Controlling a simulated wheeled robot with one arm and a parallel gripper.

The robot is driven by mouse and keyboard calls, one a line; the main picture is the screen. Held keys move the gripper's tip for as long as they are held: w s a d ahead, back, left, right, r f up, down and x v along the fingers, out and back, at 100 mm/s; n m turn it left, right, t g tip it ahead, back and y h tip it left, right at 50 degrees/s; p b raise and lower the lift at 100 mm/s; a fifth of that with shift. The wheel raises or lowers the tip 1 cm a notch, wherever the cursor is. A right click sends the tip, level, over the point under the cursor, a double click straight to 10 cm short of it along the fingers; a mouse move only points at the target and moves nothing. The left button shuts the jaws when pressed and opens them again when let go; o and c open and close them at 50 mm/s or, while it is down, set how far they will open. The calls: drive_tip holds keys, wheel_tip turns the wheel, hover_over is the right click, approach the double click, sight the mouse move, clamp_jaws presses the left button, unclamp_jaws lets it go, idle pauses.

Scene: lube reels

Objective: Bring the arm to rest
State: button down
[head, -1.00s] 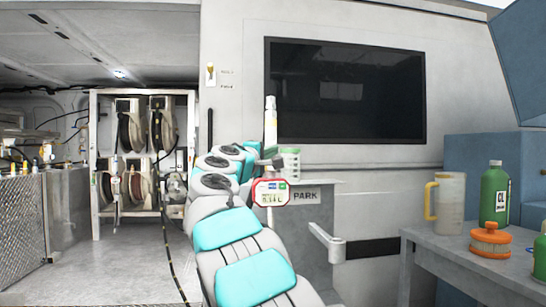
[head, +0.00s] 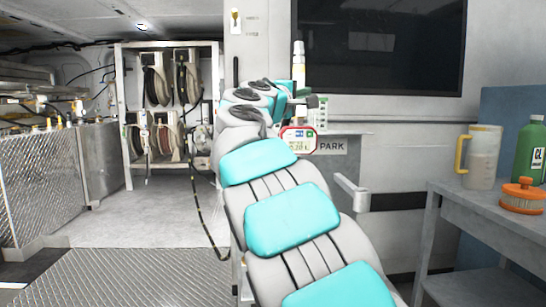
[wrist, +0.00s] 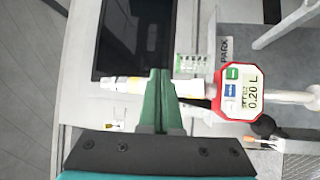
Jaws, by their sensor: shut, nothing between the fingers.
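My arm, grey with teal pads, reaches from the bottom of the head view toward the wall. My gripper (wrist: 160,100) shows its green fingers pressed together in the wrist view, with nothing between them. In the head view the fingertips are small and hard to make out, near the meter. The red-rimmed meter (wrist: 241,92) has a display reading 0.20 L and lies right of the fingers in the wrist view; it also shows in the head view (head: 299,140). A white nozzle tube (head: 298,65) rises above it. Whether the fingers touch the tube cannot be told.
A PARK-marked stand (head: 345,170) is beside the arm. Hose reels (head: 160,85) stand at the back left. The floor (head: 165,215) left of the arm looks clear.

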drive_tip(key=s+d+f+m+g+y+p, duration=0.1)
drive_tip(key=s+d+f+m+g, duration=0.15)
drive_tip(key=s+d+f, duration=0.5)
drive_tip(key=s+d+f+m+g+y, duration=0.15)
drive_tip(key=s+f+g, duration=0.25)
drive_tip(key=f, duration=0.6)
drive_tip(key=s+d+f+m+g+y+p, duration=0.1)
drive_tip(key=s+d+f+g, duration=0.2)
drive_tip(key=s+d+f, duration=0.4)
drive_tip(key=s+a+f+m+g+y+p, duration=0.1)
drive_tip(key=s+a+f+g+y, duration=0.15)
drive_tip(key=s+f, duration=0.55)
drive_tip(key=s+a+f+m+g+y, duration=0.1)
drive_tip(key=s+a+f+m+g, duration=0.15)
drive_tip(key=s+f, duration=0.55)
drive_tip(key=s+a+f+g+y, duration=0.1)
drive_tip(key=s+a+f, duration=0.3)
drive_tip(key=s, duration=0.5)
drive_tip(key=s+a+f+g+y, duration=0.2)
drive_tip(key=s+a+f, duration=0.3)
drive_tip(key=s, duration=0.4)
drive_tip(key=shift+a+m+y+p, duration=0.45)
drive_tip(key=shift+a+y, duration=0.1)
drive_tip(key=shift+y, duration=0.25)
